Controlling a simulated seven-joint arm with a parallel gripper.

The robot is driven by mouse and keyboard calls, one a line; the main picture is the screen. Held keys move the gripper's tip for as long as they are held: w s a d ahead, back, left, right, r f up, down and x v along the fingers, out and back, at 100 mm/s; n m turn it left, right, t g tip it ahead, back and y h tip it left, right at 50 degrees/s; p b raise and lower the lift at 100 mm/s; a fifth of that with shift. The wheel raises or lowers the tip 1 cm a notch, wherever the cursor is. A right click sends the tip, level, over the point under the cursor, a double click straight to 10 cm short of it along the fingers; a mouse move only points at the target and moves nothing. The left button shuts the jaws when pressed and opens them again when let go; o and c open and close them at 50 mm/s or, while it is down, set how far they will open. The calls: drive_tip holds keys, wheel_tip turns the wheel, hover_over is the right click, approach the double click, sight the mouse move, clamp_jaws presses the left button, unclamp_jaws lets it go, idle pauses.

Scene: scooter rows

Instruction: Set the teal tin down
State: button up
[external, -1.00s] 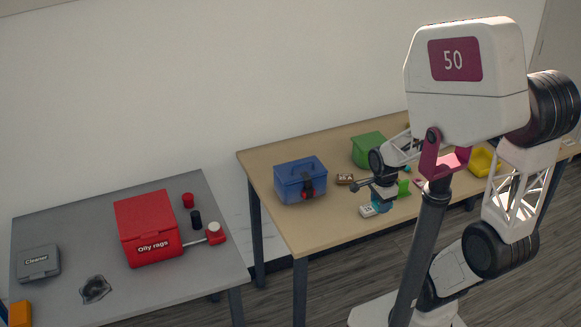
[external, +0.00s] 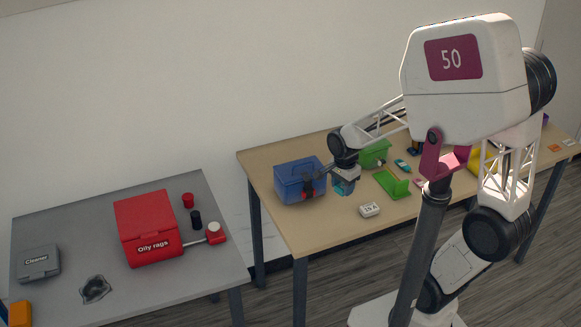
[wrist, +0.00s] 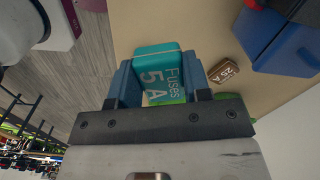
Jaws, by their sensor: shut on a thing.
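The teal tin (wrist: 156,60), labelled "Fuses 5 A", is between the two blue-grey fingers of my gripper (wrist: 157,78) in the wrist view. My gripper is shut on it. In the external view my gripper (external: 344,182) is over the tan table, just right of the blue toolbox, with a little of the teal tin (external: 344,188) showing under it. I cannot tell whether the tin touches the table.
A brown tin (wrist: 223,72) marked "25 A" lies near the blue toolbox (external: 298,181). The tan table's front left (external: 305,228) is clear.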

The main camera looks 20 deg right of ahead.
drive_tip(key=w+a+n, duration=0.3)
drive_tip(key=a+n, duration=0.1)
drive_tip(key=a, duration=1.3)
drive_tip(key=w+a+n, duration=0.3)
drive_tip(key=a+n, duration=0.1)
drive_tip(key=a, duration=1.3)
drive_tip(key=s+a+f+n, duration=0.15)
drive_tip(key=s+a, duration=0.35)
drive_tip(key=a, duration=0.5)
drive_tip(key=s+a+n, duration=0.3)
drive_tip(key=s+a, duration=0.1)
drive_tip(key=a, duration=0.5)
drive_tip(key=s+a+f+n, duration=0.15)
drive_tip(key=s+a, duration=0.35)
drive_tip(key=a, duration=0.5)
wheel_tip(320, 180, down, 8)
drive_tip(key=shift+s+a, duration=0.15)
drive_tip(key=shift+s, duration=0.15)
drive_tip(key=w+a, duration=0.2)
drive_tip(key=a, duration=0.2)
drive_tip(key=w+a+f, duration=0.1)
drive_tip(key=w+a, duration=0.1)
drive_tip(key=a, duration=0.3)
drive_tip(key=w+a, duration=0.3)
drive_tip(key=a, duration=0.2)
drive_tip(key=shift+a+f, duration=0.2)
